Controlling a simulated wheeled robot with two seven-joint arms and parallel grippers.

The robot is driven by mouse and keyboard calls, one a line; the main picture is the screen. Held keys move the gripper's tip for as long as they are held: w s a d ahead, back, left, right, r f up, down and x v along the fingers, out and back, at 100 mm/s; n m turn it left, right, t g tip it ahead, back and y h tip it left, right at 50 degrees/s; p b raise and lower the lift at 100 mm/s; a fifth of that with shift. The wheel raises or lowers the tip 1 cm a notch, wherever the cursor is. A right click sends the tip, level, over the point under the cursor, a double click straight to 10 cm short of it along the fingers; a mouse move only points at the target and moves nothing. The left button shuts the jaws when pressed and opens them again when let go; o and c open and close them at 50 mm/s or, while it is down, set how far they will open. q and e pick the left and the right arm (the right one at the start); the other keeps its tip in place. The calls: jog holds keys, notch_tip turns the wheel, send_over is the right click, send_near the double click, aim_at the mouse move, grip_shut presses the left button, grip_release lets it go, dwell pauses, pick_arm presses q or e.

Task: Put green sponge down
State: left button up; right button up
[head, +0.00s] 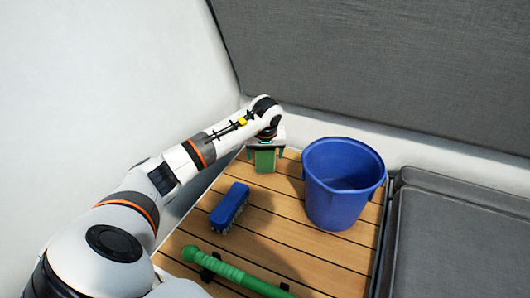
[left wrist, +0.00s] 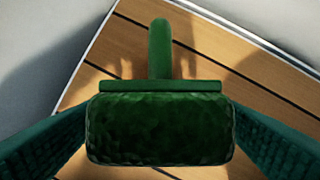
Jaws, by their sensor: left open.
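The green sponge (head: 265,161) is at the far corner of the slatted wooden table, directly under my left gripper (head: 265,151). In the left wrist view the sponge (left wrist: 160,128) fills the lower middle, with a rounded green handle-like part reaching up behind it. My left gripper's dark green fingers (left wrist: 160,150) stand apart on both sides of the sponge, with gaps visible beside it. The sponge seems to be at the table surface, but its underside is hidden. My right gripper is not in view.
A blue bucket (head: 335,195) stands to the right of the sponge. A blue brush (head: 230,207) lies nearer on the slatted table (head: 290,225). A green-handled tool (head: 235,275) lies at the front. Grey cushions (head: 450,240) are at right; pale walls border the far corner.

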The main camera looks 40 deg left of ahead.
pick_arm(q)
jog(key=shift+r, duration=0.15)
jog(key=p+v, duration=0.1)
jog(key=v, duration=0.3)
jog(key=shift+w+r, duration=0.1)
jog(key=shift+r, duration=0.05)
jog(key=p+v, duration=0.1)
jog(key=v, duration=0.6)
jog(key=shift+r+p, duration=0.35)
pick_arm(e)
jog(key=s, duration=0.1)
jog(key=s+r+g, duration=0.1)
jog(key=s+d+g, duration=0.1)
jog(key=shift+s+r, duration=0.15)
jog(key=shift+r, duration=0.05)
pick_arm(q)
jog(key=shift+d, duration=0.1)
